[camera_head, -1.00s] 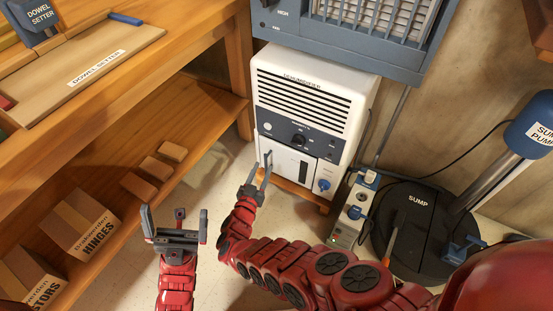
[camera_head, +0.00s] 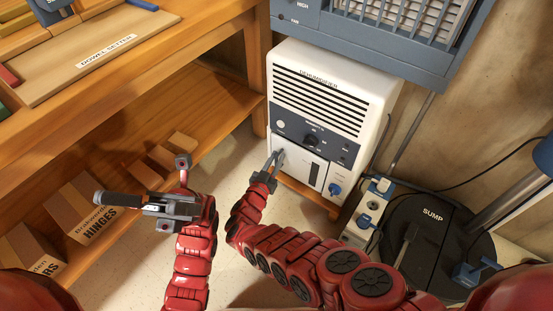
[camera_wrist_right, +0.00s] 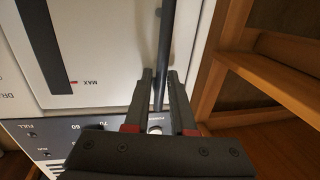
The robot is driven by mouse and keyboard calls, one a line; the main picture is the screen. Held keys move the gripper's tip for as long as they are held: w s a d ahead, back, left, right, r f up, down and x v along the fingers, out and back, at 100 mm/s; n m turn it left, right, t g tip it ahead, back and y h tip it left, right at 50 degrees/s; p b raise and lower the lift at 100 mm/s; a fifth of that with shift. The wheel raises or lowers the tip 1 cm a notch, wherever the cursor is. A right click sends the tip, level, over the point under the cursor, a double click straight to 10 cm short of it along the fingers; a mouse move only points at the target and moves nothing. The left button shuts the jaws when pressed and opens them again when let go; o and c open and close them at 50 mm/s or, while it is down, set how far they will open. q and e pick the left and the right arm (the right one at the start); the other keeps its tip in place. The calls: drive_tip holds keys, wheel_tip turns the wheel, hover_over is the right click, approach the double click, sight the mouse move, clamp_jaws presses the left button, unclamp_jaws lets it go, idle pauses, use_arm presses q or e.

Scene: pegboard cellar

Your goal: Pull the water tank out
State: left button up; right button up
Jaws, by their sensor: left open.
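The water tank (camera_head: 301,167) is the white front with a dark level window, low in the white dehumidifier (camera_head: 320,85). It sits in its bay; I see no clear gap showing it pulled out. In the right wrist view the tank front (camera_wrist_right: 105,45) fills the upper left, with a MAX mark. My right gripper (camera_head: 277,157) is at the tank's left side. Its fingers (camera_wrist_right: 160,75) stand either side of a dark upright bar and look slightly apart; contact is unclear. My left gripper (camera_head: 142,181) is open and empty, left of my right arm, over the floor and low shelf.
The wooden workbench (camera_head: 190,50) stands left, with boxes and blocks on its low shelf (camera_head: 120,150). A blue-grey unit (camera_head: 385,40) overhangs the dehumidifier. A power strip (camera_head: 368,212) and the black sump cover (camera_head: 432,240) are at right. Pale floor (camera_head: 235,160) is open before the dehumidifier.

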clamp_jaws()
idle(1.1)
